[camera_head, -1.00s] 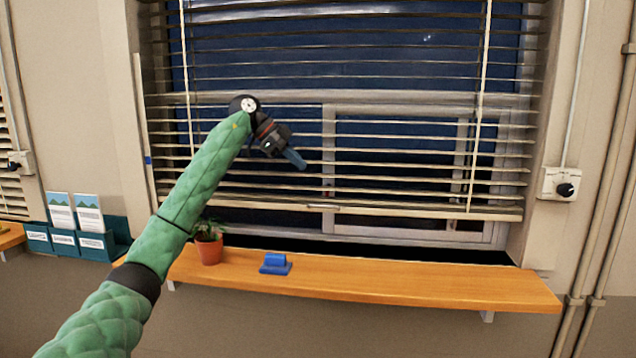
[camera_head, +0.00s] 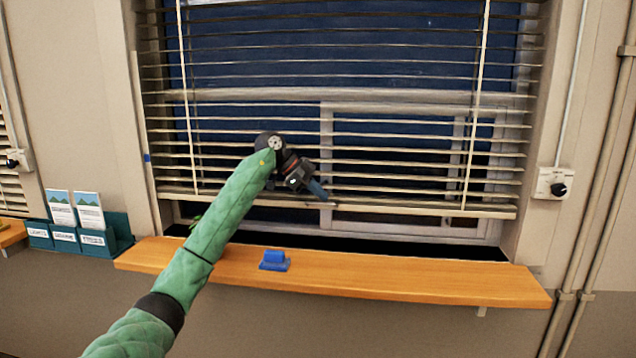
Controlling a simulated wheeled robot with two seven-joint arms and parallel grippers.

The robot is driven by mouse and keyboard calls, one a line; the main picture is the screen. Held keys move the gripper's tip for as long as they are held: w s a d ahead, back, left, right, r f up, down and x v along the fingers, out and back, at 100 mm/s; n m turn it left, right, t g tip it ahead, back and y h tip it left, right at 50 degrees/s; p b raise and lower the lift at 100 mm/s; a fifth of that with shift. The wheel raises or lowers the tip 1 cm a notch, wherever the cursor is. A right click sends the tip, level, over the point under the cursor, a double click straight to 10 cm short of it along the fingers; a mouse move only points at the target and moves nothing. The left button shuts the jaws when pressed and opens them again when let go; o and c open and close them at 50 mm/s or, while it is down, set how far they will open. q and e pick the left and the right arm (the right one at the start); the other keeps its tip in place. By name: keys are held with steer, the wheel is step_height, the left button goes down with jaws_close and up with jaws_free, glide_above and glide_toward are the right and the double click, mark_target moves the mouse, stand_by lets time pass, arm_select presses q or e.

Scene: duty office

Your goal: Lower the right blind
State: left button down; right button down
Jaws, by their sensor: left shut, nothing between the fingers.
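The right blind (camera_head: 400,157) has pale horizontal slats and hangs over the large window in the middle. Its slats are tilted open and dark glass shows between them. Its bottom rail (camera_head: 420,208) hangs above the wooden sill, with a gap of window between. My left gripper (camera_head: 319,190) is shut and empty, with its blue fingertips in front of the lowest slats, near the bottom rail. I cannot tell whether it touches the blind. My green left arm covers part of the blind's lower left. My right gripper is out of view.
The wooden sill (camera_head: 400,277) holds a blue object (camera_head: 274,260); a plant there is mostly hidden by my arm. A teal leaflet holder (camera_head: 119,232) stands at left. A wall box with a black knob (camera_head: 558,189) and pipes are at right. Another blind (camera_head: 12,190) shows at the left edge.

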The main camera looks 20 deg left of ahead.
arm_select(q)
steer(key=shift+f, duration=0.2)
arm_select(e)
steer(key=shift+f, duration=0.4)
arm_select(q)
steer(key=shift+f, duration=0.1)
